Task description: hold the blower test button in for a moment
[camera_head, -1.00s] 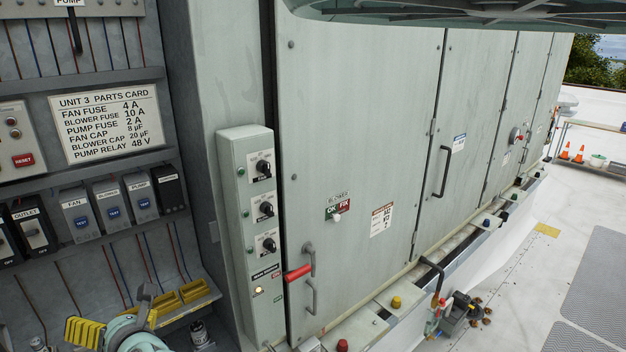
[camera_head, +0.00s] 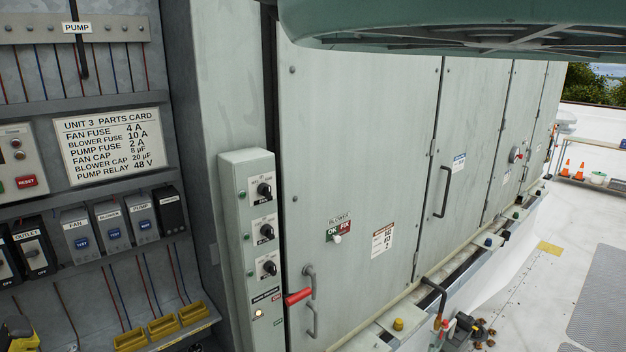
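The blower module (camera_head: 112,222) is a grey block with a round blue TEST button (camera_head: 113,233) on its face. It sits in a row on the cabinet shelf, between the fan module (camera_head: 78,234) and the pump module (camera_head: 144,218). Nothing touches the button. My gripper is not in clear view; only a small yellow and dark piece shows at the bottom left edge, and I cannot tell what it is.
A black control module (camera_head: 170,209) and a black outlet module (camera_head: 33,253) flank the row. A parts card (camera_head: 112,145) hangs above. Yellow bins (camera_head: 163,326) sit below. A switch box (camera_head: 250,245) and a red-handled lever (camera_head: 298,297) stand to the right.

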